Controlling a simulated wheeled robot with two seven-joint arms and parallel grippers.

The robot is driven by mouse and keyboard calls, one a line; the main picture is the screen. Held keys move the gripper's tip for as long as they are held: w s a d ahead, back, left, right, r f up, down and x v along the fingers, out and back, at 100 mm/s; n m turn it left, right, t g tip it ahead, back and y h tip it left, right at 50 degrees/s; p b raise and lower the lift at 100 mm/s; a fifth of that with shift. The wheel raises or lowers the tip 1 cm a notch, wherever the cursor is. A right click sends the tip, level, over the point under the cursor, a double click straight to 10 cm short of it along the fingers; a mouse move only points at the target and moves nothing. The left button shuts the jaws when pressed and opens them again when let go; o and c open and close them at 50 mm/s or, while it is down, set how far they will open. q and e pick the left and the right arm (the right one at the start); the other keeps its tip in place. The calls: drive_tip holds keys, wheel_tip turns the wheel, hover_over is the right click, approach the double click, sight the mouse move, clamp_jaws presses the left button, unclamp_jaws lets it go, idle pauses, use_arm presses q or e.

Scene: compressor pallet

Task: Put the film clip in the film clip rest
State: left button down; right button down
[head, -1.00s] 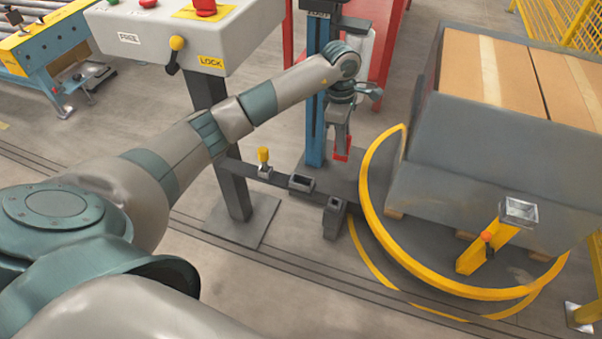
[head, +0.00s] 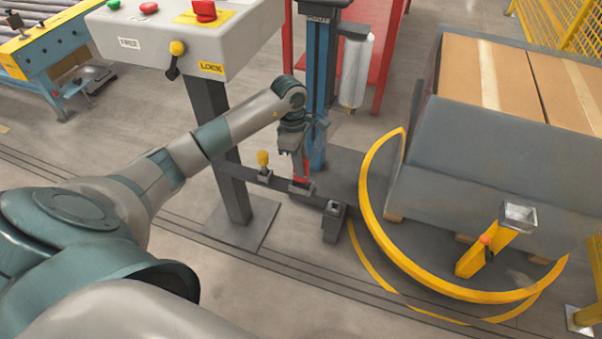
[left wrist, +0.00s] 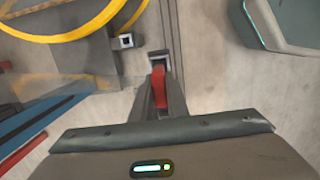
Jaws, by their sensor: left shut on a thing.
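The red film clip (head: 301,176) is held upright, pointing down, in my left gripper (head: 298,156). The left wrist view also shows the red clip (left wrist: 159,86) between the two dark fingers of my left gripper (left wrist: 158,98). The film clip rest looks to be the small dark open-topped box (head: 307,189) on the low bar. The clip's lower end is at the rest's opening; I cannot tell whether it is inside or just above. In the left wrist view the rest's dark rim (left wrist: 158,54) shows just beyond the clip. My right gripper is not in view.
A yellow-topped piece (head: 263,159) stands on the same bar, left of the rest. A second dark box (head: 334,218) is at the bar's right end. The blue mast (head: 317,90) with a film roll (head: 356,70) stands behind. The yellow ring (head: 372,203) curves at right.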

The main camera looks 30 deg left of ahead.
sight(302, 181)
use_arm(q)
drive_tip(key=shift+f, duration=2)
drive_tip(key=shift+f, duration=0.1)
drive_tip(key=c, duration=1.7)
unclamp_jaws()
drive_tip(key=shift+c, duration=0.2)
